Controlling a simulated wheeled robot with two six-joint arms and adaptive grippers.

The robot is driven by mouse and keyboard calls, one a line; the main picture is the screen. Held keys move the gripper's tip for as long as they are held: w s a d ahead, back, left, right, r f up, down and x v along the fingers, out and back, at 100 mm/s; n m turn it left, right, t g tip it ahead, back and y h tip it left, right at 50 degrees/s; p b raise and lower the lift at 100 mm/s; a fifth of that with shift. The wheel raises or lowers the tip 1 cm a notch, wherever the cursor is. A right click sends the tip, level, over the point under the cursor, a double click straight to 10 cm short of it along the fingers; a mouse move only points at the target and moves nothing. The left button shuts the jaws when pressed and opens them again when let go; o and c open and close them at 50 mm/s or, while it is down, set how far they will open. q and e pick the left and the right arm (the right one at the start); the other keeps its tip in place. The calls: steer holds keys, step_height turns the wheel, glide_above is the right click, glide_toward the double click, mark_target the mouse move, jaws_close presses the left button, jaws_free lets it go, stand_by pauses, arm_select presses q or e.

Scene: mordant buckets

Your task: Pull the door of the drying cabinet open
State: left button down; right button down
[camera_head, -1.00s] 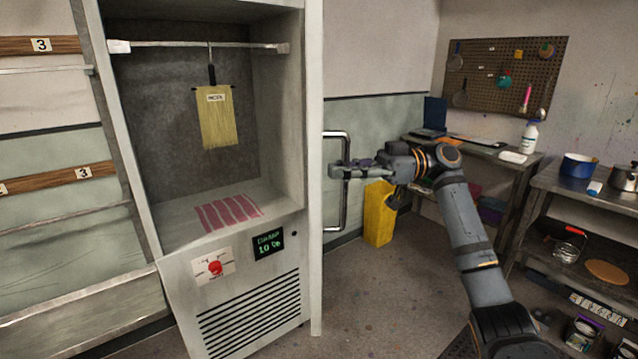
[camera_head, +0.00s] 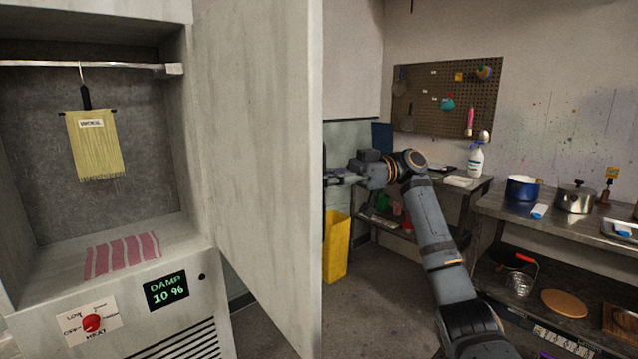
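The drying cabinet (camera_head: 212,262) stands at the left with its front open. Its grey door (camera_head: 258,150) stands swung out at the cabinet's right side, with its broad inner face toward me. The door handle is on the far side, hidden behind the door's free edge. My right gripper (camera_head: 336,179) is just past that edge, its fingertips partly hidden by the door. Its fingers look close together, at the height where the handle was seen gripped earlier. My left gripper is out of view.
A yellow bin (camera_head: 336,246) stands on the floor behind the door. A bench (camera_head: 478,183) and a metal shelf unit (camera_head: 575,210) with pots fill the right side. Floor in front of the benches is partly clear. A cloth hangs in the cabinet.

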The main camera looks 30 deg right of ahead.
steer(key=shift+d+f, duration=0.15)
steer(key=c, duration=1.3)
jaws_free()
steer(key=shift+s+d, duration=0.1)
steer(key=shift+c, duration=0.2)
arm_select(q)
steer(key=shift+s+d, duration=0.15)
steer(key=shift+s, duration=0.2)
arm_select(e)
steer(key=d, duration=0.7)
steer(key=shift+s+d, duration=0.2)
